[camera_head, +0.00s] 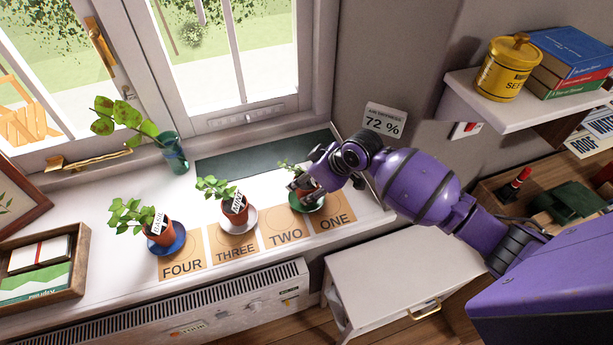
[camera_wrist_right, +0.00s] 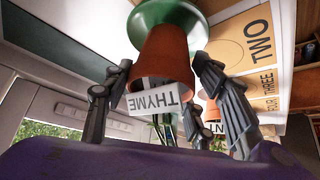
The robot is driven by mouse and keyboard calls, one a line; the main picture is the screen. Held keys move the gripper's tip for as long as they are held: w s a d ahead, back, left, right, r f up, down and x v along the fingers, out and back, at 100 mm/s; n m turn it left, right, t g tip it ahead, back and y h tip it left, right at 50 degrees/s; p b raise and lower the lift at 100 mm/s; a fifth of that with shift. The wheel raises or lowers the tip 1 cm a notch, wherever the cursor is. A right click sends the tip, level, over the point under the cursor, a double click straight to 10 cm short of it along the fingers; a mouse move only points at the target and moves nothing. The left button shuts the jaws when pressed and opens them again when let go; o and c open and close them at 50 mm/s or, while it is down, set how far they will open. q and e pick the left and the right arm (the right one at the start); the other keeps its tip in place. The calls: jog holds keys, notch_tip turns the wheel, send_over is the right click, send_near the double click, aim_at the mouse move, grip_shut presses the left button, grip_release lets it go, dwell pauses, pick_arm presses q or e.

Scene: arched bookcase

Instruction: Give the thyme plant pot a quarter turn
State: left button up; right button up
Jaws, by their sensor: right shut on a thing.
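The thyme pot (camera_wrist_right: 168,58) is a terracotta pot with a white THYME label (camera_wrist_right: 160,98), which appears upside down in the right wrist view. It stands on a green saucer (camera_wrist_right: 190,25), which shows in the head view (camera_head: 311,209) at the card marked ONE (camera_head: 335,221). My left gripper is not in view.
On the white sill (camera_head: 95,262), a potted plant (camera_head: 235,208) stands on a white saucer at THREE, and another (camera_head: 160,232) on a blue saucer at FOUR. TWO (camera_head: 287,234) is empty. A glass vase (camera_head: 173,153) stands behind. A wall shelf (camera_head: 520,112) is at right.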

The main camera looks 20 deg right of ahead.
jog(key=shift+f, duration=0.25)
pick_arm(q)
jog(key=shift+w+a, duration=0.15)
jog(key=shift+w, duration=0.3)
pick_arm(e)
jog(key=shift+w, duration=0.1)
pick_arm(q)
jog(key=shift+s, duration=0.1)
pick_arm(e)
jog(key=shift+r, duration=0.1)
jog(key=o, duration=1.5)
jog(key=shift+c, duration=0.2)
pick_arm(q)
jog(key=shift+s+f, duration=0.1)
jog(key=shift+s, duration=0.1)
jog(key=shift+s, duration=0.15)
